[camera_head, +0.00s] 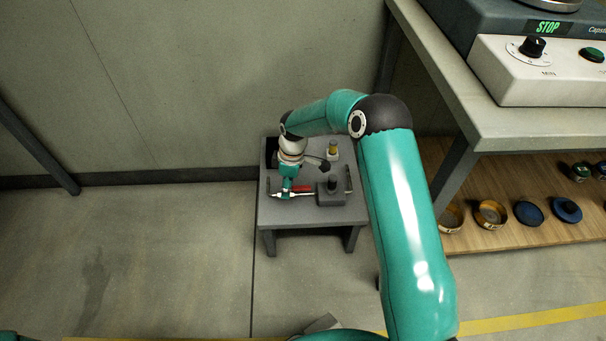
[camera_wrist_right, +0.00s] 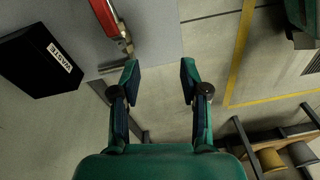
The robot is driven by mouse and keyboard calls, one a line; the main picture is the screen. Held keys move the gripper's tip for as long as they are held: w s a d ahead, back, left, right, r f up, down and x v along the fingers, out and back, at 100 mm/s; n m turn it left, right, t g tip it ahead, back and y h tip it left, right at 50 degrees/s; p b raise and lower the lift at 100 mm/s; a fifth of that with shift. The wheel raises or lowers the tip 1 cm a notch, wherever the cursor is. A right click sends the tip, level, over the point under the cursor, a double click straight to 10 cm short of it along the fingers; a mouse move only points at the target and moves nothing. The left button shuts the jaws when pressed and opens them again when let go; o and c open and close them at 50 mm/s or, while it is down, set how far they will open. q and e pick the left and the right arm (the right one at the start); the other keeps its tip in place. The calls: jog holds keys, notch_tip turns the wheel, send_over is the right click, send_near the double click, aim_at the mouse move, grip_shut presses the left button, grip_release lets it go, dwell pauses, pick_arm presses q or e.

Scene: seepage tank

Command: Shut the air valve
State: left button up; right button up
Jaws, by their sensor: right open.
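The air valve's red lever (camera_head: 302,188) shows on the small grey table in the head view, with a pale pipe or fitting to its left. In the right wrist view the red lever (camera_wrist_right: 106,17) is at the top, left of centre, with a brass-coloured part (camera_wrist_right: 126,45) at its lower end. My right gripper (camera_head: 287,190) is low over the table, close to the lever's left end in the head view. In its wrist view the right gripper (camera_wrist_right: 160,69) is open, with nothing between its fingers. Contact with the valve cannot be made out. My left gripper is not in view.
A dark block with a knob (camera_head: 331,191) and a yellow-topped bottle (camera_head: 333,149) stand on the small table (camera_head: 272,216). A black box labelled WASTE (camera_wrist_right: 38,62) is at left in the wrist view. A bench (camera_head: 455,95) with a shelf is at right.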

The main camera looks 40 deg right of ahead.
notch_tip(320, 180, up, 9)
jog(key=n+h+p, duration=0.1)
jog(key=n, duration=0.1)
send_over(303, 187)
notch_tip(303, 187, down, 16)
jog(key=b, duration=0.4)
jog(key=shift+f, duration=0.2)
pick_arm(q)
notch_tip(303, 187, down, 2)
pick_arm(e)
jog(key=shift+d, duration=0.1)
grip_shut()
